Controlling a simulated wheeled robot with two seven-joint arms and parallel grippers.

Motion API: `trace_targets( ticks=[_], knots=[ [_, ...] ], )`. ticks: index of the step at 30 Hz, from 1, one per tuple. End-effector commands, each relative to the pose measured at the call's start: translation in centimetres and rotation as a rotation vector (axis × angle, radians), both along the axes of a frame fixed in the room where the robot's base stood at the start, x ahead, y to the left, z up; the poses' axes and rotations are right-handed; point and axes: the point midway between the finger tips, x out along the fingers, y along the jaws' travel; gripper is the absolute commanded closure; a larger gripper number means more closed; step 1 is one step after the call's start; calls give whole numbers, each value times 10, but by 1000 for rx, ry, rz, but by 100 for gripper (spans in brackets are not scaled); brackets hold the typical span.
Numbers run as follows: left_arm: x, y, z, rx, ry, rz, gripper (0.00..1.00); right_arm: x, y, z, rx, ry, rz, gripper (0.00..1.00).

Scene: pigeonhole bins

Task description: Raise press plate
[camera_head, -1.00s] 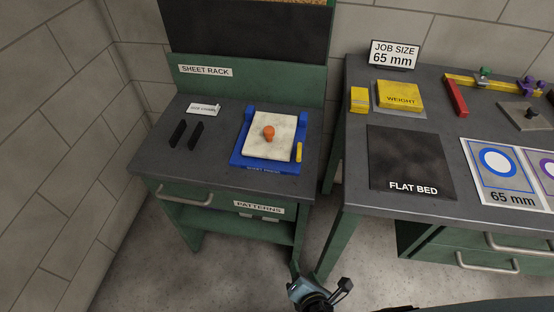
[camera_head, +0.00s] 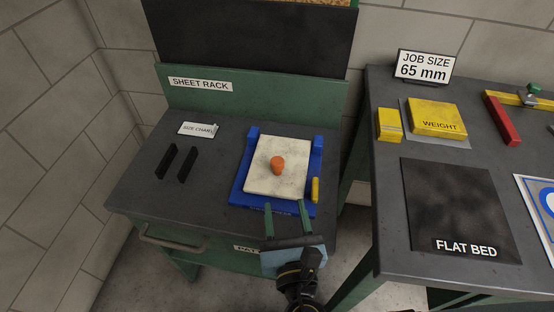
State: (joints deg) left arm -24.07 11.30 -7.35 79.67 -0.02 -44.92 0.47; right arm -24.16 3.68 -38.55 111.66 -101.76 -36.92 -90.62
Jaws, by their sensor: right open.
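The press plate (camera_head: 265,181) is a pale, speckled square slab lying in a blue press frame (camera_head: 238,193) on the left bench. An orange knob (camera_head: 278,166) stands on the middle of the plate. A small yellow piece (camera_head: 315,190) sits at the frame's right side. My right gripper (camera_head: 287,207) is open, with two thin greenish fingers pointing at the front edge of the blue frame. It appears empty and covers part of the frame's front lettering. I cannot tell whether the fingertips touch the frame. My left gripper is not in view.
Two black slotted strips (camera_head: 187,165) and a size chart card (camera_head: 197,129) lie left of the press. The sheet rack (camera_head: 260,95) rises behind. The right bench holds a yellow weight (camera_head: 437,116), a smaller yellow block (camera_head: 389,126) and the black flat bed (camera_head: 450,200).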

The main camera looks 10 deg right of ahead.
Motion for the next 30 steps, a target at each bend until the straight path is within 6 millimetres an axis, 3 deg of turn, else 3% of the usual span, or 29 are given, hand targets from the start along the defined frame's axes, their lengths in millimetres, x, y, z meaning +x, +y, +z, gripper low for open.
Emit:
trace_targets(
  ticks=[9, 15, 21, 30],
  knots=[
    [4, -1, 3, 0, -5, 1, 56, 69, 0, 1, 4, -3, -2, 51],
    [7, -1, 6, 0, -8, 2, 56, 100, 0, 0, 3, -1, -2, 51],
    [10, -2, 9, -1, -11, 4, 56, 114, 0, 0, 2, 0, -1, 51],
    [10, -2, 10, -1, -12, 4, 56, 116, 0, 0, 2, 0, -1, 52]
  ],
)
